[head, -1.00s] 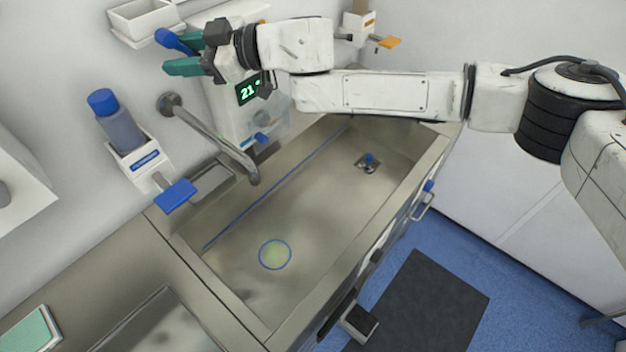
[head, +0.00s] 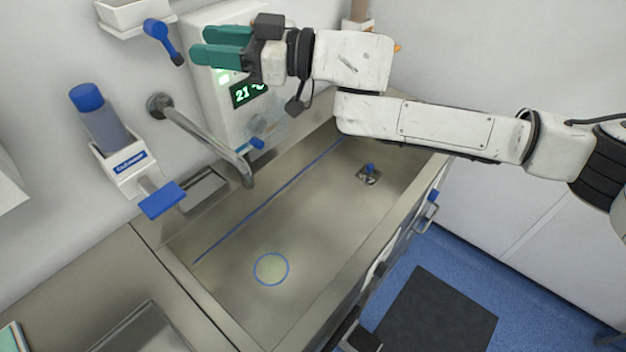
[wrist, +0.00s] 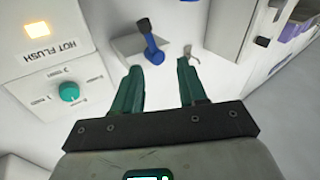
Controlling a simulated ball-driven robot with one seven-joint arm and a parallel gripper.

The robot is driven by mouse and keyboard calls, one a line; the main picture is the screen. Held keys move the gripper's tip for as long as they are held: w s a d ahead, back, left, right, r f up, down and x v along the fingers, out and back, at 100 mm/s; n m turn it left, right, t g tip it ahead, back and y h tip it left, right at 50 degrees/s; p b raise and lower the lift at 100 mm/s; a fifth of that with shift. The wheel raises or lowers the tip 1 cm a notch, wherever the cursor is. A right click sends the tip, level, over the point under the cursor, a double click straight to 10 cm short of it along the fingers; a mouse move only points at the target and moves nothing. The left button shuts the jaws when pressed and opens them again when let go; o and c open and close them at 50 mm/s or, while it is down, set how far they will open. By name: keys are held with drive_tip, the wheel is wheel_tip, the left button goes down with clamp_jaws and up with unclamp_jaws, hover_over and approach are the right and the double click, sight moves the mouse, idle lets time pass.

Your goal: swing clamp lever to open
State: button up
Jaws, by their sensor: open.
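A blue lever (head: 165,42) with a round hub and a dark tip hangs on the wall below a white tray, slanting down to the right in the head view. It also shows in the wrist view (wrist: 153,50), with its dark knob uppermost, ahead of the gap between the fingers. My gripper (head: 203,44) has two green fingers, spread apart with nothing between them. In the head view it is just right of the lever and in front of the display unit. In the wrist view its fingers (wrist: 160,68) are apart from the lever.
A white unit with a green display (head: 247,93) stands behind my gripper. A panel marked HOT FLUSH (wrist: 50,70) with a green knob is left of the fingers. A metal spout (head: 205,135) and blue-capped bottle dispenser (head: 105,125) are on the wall. The sink (head: 330,215) below is open.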

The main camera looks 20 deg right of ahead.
drive_tip(key=a+r+m+t, duration=0.2)
drive_tip(key=a+r+t, duration=0.2)
drive_tip(key=r, duration=0.2)
drive_tip(key=s+d+f+m+h, duration=0.3)
drive_tip(key=d+f, duration=0.2)
drive_tip(key=f, duration=0.4)
drive_tip(key=s+d+f+m+h+p, duration=0.1)
drive_tip(key=s+d+f+m+h, duration=0.2)
drive_tip(key=f, duration=0.6)
drive_tip(key=s+d+f+m+h, duration=0.3)
drive_tip(key=s+d+f+h, duration=0.1)
drive_tip(key=d+f, duration=0.3)
drive_tip(key=shift+d+f+h, duration=0.15)
drive_tip(key=shift+f+h, duration=0.55)
drive_tip(key=shift+f, duration=0.45)
